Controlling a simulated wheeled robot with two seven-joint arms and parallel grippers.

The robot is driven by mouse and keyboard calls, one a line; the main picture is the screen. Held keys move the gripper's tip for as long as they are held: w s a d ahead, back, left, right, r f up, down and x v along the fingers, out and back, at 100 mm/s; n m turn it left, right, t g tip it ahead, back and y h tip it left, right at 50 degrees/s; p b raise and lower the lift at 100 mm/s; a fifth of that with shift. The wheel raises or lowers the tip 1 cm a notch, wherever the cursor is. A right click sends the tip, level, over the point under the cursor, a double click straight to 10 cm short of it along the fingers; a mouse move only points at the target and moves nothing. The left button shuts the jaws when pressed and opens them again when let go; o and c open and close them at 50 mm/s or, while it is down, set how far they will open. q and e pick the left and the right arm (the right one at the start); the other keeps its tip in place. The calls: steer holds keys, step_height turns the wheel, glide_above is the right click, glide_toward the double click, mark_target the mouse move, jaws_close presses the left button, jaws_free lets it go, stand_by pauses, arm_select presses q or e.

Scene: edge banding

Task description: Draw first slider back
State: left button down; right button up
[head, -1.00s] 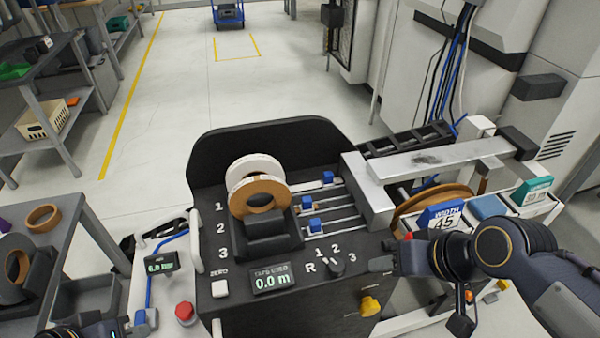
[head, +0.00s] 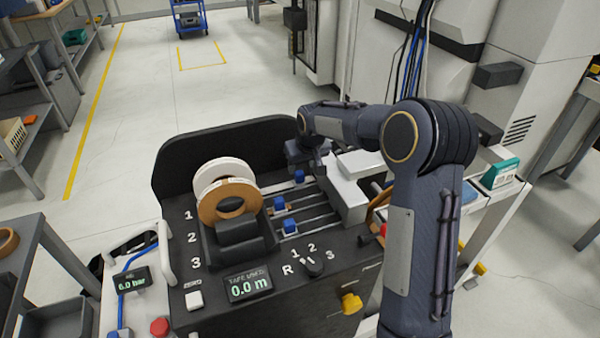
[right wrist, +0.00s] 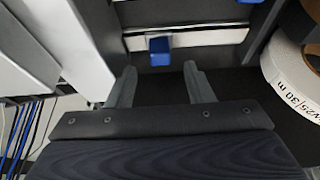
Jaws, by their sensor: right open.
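The first slider is a small blue block (head: 299,176) on the rearmost rail of the black machine panel, beside the row marked 1. Two more blue sliders, the second (head: 279,203) and the third (head: 289,227), sit on the rails in front of it. My right gripper (head: 311,167) is over the panel at the first slider. In the right wrist view a blue slider (right wrist: 160,51) lies just beyond and between the two open fingers (right wrist: 160,82), with neither finger touching it. My left gripper is out of view.
Tape rolls (head: 227,200) stand left of the rails; a white roll shows close on the right in the wrist view (right wrist: 290,65). A metal block (head: 345,195) borders the rails on the right. A selector knob (head: 313,267) and display (head: 248,287) are in front.

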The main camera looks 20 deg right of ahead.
mark_target(300, 173)
steer(key=x, duration=0.5)
steer(key=shift+f, duration=0.1)
jaws_close()
